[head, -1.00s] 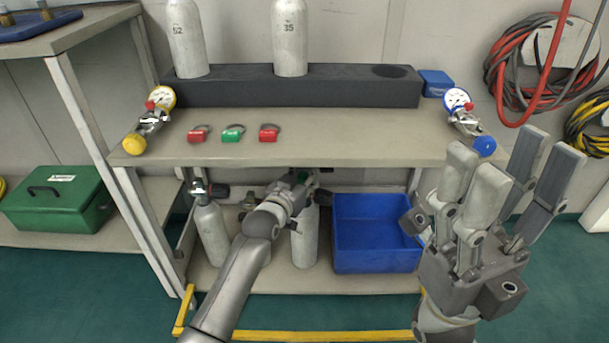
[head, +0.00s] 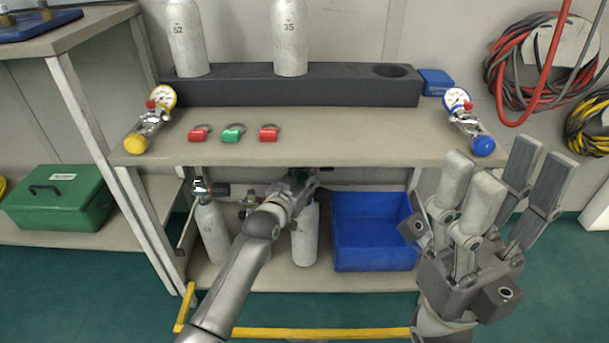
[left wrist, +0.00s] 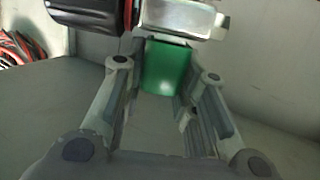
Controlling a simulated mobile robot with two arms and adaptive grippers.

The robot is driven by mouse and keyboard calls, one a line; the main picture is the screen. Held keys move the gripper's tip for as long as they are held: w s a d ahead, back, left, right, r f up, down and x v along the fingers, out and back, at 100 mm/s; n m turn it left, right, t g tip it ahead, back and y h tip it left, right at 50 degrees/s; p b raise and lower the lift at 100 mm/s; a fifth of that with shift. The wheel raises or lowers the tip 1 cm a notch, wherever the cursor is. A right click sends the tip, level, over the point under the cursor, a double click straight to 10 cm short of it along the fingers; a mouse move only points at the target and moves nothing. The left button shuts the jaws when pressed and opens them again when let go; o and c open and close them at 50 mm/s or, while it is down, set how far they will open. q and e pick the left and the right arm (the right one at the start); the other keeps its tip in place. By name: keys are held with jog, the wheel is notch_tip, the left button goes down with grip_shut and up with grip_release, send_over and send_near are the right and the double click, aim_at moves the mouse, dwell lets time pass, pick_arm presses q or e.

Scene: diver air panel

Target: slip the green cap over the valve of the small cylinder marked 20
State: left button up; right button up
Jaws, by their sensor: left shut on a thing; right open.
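My left gripper (head: 299,186) is under the bench top, at the top of the right-hand small cylinder (head: 306,236). In the left wrist view it is shut on a green cap (left wrist: 166,70). A silver valve body (left wrist: 180,18) with a black knob (left wrist: 101,14) lies just beyond the cap. I cannot tell whether the cap is over any part of the valve. Another small cylinder (head: 213,232) stands to the left with its valve showing. No number on the lower cylinders is readable. My right gripper (head: 502,180) is open and empty, right of the bench.
The bench top (head: 340,150) carries a green cap (head: 232,134) between two red caps (head: 199,134) (head: 268,133), and two gauge valves (head: 151,120) (head: 466,122). A blue bin (head: 375,250) stands right of the lower cylinders. A yellow rail (head: 320,333) runs in front.

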pick_arm(q)
jog(key=shift+f, duration=0.15)
jog(key=o, duration=0.8)
jog(key=shift+c, duration=0.2)
jog(key=v, duration=1.2)
jog(key=shift+a, duration=0.1)
